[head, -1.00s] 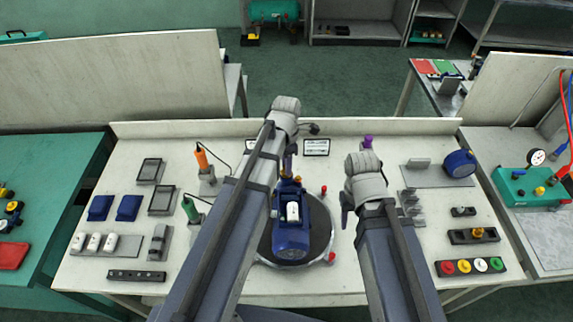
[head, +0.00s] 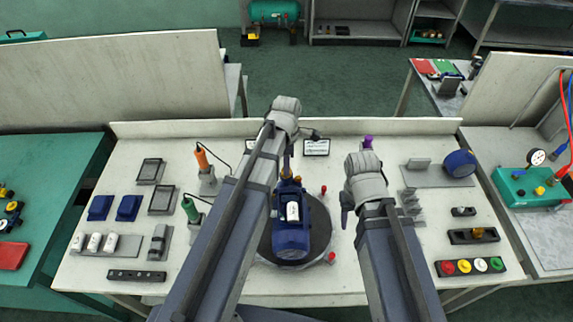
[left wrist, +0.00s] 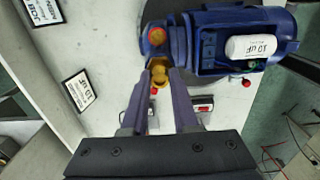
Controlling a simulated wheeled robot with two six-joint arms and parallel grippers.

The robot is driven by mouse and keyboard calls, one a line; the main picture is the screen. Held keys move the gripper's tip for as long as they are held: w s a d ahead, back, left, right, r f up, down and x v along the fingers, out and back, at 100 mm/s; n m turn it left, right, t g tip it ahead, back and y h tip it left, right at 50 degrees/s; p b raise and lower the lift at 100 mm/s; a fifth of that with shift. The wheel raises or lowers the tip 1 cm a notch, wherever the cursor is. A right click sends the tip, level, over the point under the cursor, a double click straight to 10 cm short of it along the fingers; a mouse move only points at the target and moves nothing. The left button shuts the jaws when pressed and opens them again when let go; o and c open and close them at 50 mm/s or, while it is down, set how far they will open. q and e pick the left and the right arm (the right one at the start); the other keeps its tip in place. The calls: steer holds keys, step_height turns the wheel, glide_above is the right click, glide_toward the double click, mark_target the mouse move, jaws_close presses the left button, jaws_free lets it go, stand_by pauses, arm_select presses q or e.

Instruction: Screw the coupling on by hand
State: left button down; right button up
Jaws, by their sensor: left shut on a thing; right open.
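The blue pump (head: 291,238) with a white capacitor (head: 293,211) sits on a dark round turntable (head: 322,222) mid-bench. My left gripper (left wrist: 167,68) is shut on a brass coupling (left wrist: 159,76) at the pump's end. Its fingers partly hide the coupling, and I cannot tell how far it is threaded. My right gripper (head: 346,208) is open and empty, right of the turntable.
Orange (head: 202,158) and green (head: 190,208) tools stand in holders at left. Blue covers (head: 129,207) and grey trays lie near them. At right are grey brackets (head: 411,203), a blue round part (head: 459,163) and a rack of coloured caps (head: 470,266).

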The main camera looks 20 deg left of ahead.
arm_select(q)
steer(key=shift+m, duration=1.7)
steer(key=shift+m, duration=1.8)
steer(key=c, duration=0.8)
jaws_free()
steer(key=shift+o, duration=0.2)
steer(key=shift+n, duration=1.8)
